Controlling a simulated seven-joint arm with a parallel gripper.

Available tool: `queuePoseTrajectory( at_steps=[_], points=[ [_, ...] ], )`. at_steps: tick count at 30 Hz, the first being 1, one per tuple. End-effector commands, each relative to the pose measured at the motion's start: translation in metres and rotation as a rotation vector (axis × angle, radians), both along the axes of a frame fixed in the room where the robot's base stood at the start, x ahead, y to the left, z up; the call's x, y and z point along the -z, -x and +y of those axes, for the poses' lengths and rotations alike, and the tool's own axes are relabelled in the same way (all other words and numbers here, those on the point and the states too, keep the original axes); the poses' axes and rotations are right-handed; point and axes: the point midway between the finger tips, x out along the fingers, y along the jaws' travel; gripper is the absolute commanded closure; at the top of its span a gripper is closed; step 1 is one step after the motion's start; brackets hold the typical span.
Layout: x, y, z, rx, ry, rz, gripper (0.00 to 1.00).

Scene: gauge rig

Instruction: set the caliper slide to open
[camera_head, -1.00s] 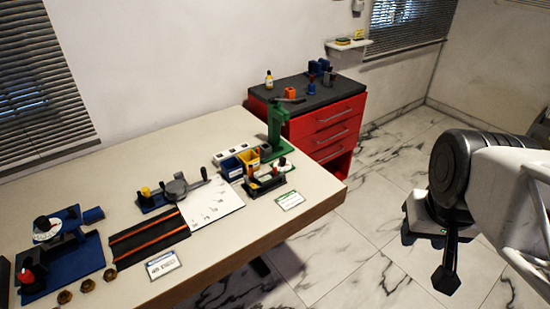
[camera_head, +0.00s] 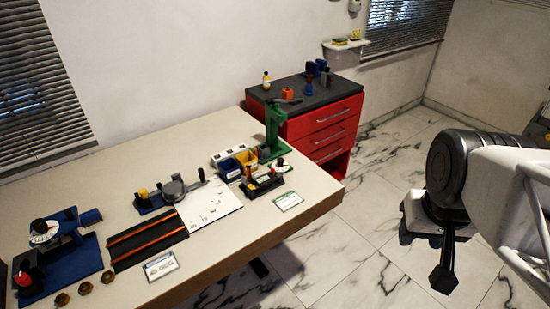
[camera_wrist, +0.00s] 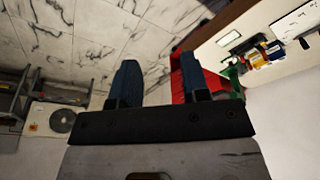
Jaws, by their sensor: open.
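My gripper (camera_wrist: 157,78) shows in the wrist view with two blue fingers apart and nothing between them. It is over the marble floor, away from the bench. In the head view my arm is at the right, well clear of the bench. Several small devices stand on the bench: a black-framed fixture with a sliding-looking top (camera_head: 265,181), a grey round device with a lever and yellow knob (camera_head: 172,191), and a blue fixture with a white dial (camera_head: 45,230). I cannot tell surely which bears the caliper slide, or its setting.
The pale bench (camera_head: 110,185) also holds a black mat with orange rails (camera_head: 145,243), a white plate (camera_head: 212,204), small bins (camera_head: 240,163), a green stand (camera_head: 274,125), label cards and brass nuts. A red drawer cabinet (camera_head: 330,133) stands behind. Floor between arm and bench is free.

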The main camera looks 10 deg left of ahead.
Motion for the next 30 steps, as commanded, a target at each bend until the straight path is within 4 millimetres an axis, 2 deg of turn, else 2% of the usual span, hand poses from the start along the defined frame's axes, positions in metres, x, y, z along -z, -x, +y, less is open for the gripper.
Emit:
queuePoseTrajectory(
  at_steps=[5,11,17,30],
  points=[
    [-0.001,-0.003,0.001,0.000,-0.001,0.002,0.58],
    [-0.004,-0.019,0.005,-0.003,-0.004,0.010,0.58],
    [-0.008,-0.051,0.014,-0.005,-0.009,0.026,0.58],
    [-0.009,-0.139,0.046,-0.010,-0.019,0.063,0.58]
  ],
)
